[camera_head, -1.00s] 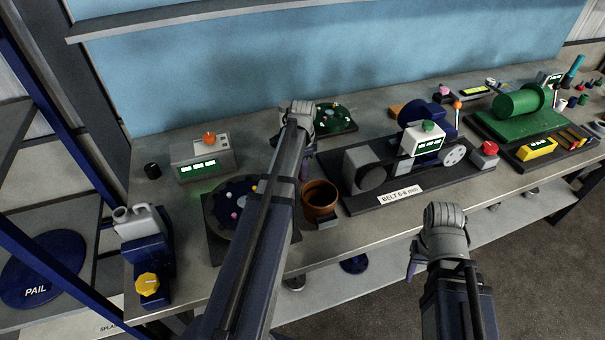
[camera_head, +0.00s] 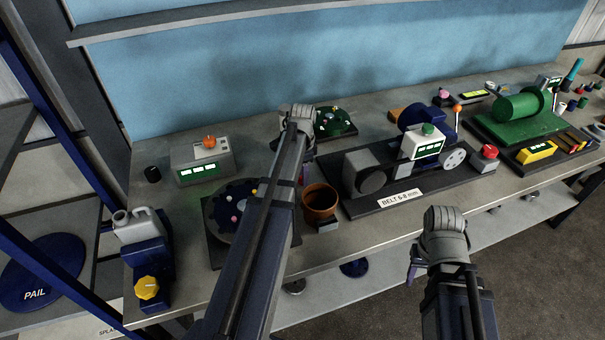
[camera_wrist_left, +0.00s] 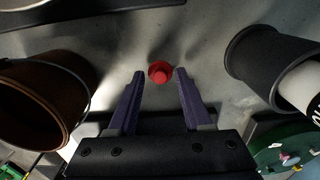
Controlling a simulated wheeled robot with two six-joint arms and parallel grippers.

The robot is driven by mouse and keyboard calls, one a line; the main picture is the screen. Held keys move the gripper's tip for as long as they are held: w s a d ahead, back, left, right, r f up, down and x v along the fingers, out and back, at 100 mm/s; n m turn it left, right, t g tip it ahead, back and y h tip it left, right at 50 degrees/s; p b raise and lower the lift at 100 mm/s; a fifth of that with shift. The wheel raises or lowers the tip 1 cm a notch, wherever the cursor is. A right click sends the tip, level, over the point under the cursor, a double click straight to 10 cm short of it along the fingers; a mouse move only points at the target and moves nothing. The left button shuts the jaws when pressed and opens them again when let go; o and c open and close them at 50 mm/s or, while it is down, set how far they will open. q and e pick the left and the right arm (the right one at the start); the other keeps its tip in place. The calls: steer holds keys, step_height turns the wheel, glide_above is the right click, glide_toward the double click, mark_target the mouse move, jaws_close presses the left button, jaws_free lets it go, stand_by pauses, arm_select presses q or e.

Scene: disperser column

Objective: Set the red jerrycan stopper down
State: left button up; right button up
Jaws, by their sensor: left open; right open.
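The red stopper (camera_wrist_left: 160,71) sits on the grey bench top, seen in the left wrist view between and just beyond the fingertips of my left gripper (camera_wrist_left: 160,84). The fingers are open, with visible gaps on both sides of it. In the head view my left gripper (camera_head: 306,168) is low over the bench, mostly hidden by its own wrist, and the stopper is hidden there. A white jerrycan (camera_head: 140,225) stands on a blue block at the bench's left end. My right gripper (camera_head: 413,264) is open and empty in front of the bench.
A brown pot (camera_head: 320,202) stands close to my left gripper; it also shows in the left wrist view (camera_wrist_left: 40,100). A dark cylinder (camera_wrist_left: 262,68) is on the other side. The belt machine (camera_head: 410,165) is to the right, and a dark disc tray (camera_head: 226,250) to the left.

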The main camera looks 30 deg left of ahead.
arm_select(q)
step_height(320, 180, up, 12)
steer(key=p, duration=1.2)
steer(key=shift+r, duration=0.1)
steer(key=s+d+n, duration=0.1)
steer(key=s+d, duration=0.4)
steer(key=d, duration=0.5)
steer(key=s+d+n, duration=0.2)
steer(key=s+d, duration=0.4)
steer(key=d, duration=0.4)
steer(key=s+d+n+y, duration=0.1)
steer(key=s+d, duration=0.4)
steer(key=d, duration=0.5)
steer(key=shift+s+d, duration=0.25)
